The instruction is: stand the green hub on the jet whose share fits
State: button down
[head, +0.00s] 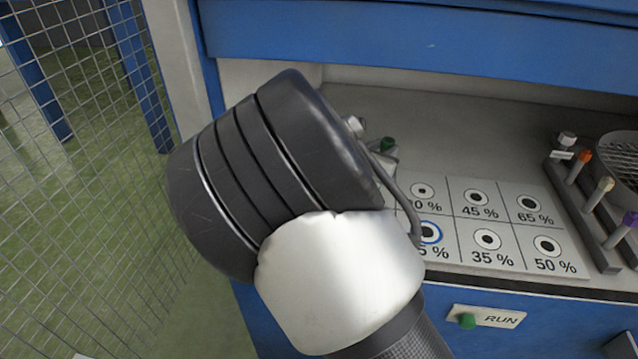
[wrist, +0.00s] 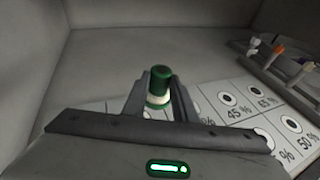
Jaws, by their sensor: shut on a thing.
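The green hub (wrist: 160,78) is upright between the fingers of my gripper (wrist: 159,90) in the wrist view, with a pale band near its lower part. My gripper is shut on it. In the head view the green hub (head: 387,144) shows small behind my arm, near the board's far left corner. The white board (head: 455,215) carries jets, each a dark hole in a white ring: 45 % (head: 476,198), 65 % (head: 528,203), 35 % (head: 487,240) and 50 % (head: 547,245). Two left labels are partly hidden; the near left jet (head: 431,233) has a blue ring. I cannot tell the hub's height above the surface.
A dark rack (head: 590,225) with orange, cream and purple-topped pegs stands right of the board, beside a round metal grating (head: 622,150). A RUN plate with a green button (head: 467,321) is on the front. Wire mesh (head: 90,130) stands at left. The grey bench behind is clear.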

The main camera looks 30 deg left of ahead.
jog(key=s+a+n+y+b, duration=0.1)
jog(key=a+n+y, duration=0.15)
jog(key=a, duration=0.55)
jog(key=s+a+n+y, duration=0.2)
jog(key=a+y, duration=0.1)
jog(key=a, duration=0.6)
jog(key=shift+g, duration=0.3)
jog(key=shift+w+a+f+b, duration=0.1)
jog(key=shift+f+b, duration=0.6)
jog(key=shift+f, duration=1.75)
jog(key=shift+w+f+b, duration=0.1)
jog(key=shift+f+b, duration=0.6)
jog(key=shift+f, duration=1.75)
jog(key=shift+f, duration=0.1)
jog(key=c, duration=1.4)
grip_release()
jog(key=shift+f, duration=0.15)
jog(key=shift+c, duration=0.2)
